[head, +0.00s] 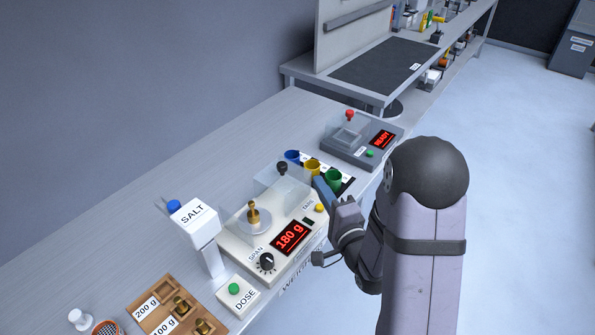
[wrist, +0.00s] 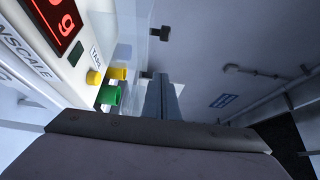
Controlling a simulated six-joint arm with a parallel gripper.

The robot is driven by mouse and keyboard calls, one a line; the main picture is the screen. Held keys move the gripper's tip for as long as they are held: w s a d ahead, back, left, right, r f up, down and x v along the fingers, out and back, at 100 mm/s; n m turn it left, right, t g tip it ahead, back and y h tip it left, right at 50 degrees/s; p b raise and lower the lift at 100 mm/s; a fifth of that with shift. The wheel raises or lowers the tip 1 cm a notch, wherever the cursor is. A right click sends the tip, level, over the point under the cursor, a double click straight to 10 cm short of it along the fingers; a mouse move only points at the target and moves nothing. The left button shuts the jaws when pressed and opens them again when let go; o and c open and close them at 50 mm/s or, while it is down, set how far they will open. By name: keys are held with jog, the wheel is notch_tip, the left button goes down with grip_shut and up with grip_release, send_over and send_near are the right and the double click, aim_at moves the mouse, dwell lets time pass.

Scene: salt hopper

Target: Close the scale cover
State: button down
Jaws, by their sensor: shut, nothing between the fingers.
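The white scale (head: 262,262) reads 180 g, and a brass weight (head: 253,214) stands on its round pan (head: 246,226). The clear scale cover (head: 290,190) with its black knob (head: 282,168) is at the far right part of the scale, off the pan, which is uncovered. In the wrist view a clear panel (wrist: 130,22) and a dark knob (wrist: 161,33) show beyond the scale. My gripper (head: 320,184) is shut and empty, right of the cover and apart from the knob. Its closed fingers (wrist: 161,95) point forward in the wrist view.
Blue (head: 292,156), yellow (head: 312,165) and green (head: 333,177) cups stand close behind my gripper. A grey device reading READY (head: 358,140) is beyond them. The salt hopper (head: 196,222), dose button box (head: 238,295) and wooden weight tray (head: 145,323) are nearer left.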

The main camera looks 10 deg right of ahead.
aim_at(295, 176)
jog(key=shift+w+f+b, duration=0.1)
jog(key=shift+w+b, duration=0.05)
jog(key=shift+b, duration=0.15)
jog(key=b+x, duration=0.2)
jog(key=b, duration=0.1)
jog(key=shift+f+b, duration=0.1)
jog(key=shift+b, duration=0.3)
jog(key=p+x, duration=0.1)
jog(key=x, duration=0.2)
jog(key=p+x, duration=0.1)
jog(key=x, duration=0.3)
jog(key=shift+w+a+r, duration=0.1)
jog(key=shift+w+r, duration=0.05)
jog(key=shift+r, duration=0.1)
jog(key=shift+s+a+p, duration=0.25)
jog(key=shift+a+p, duration=0.1)
jog(key=shift+a, duration=0.25)
jog(key=shift+s+a+p, duration=0.3)
jog(key=shift+a, duration=0.3)
jog(key=shift+s+a, duration=0.35)
jog(key=shift+a, duration=0.15)
jog(key=shift+f, duration=0.1)
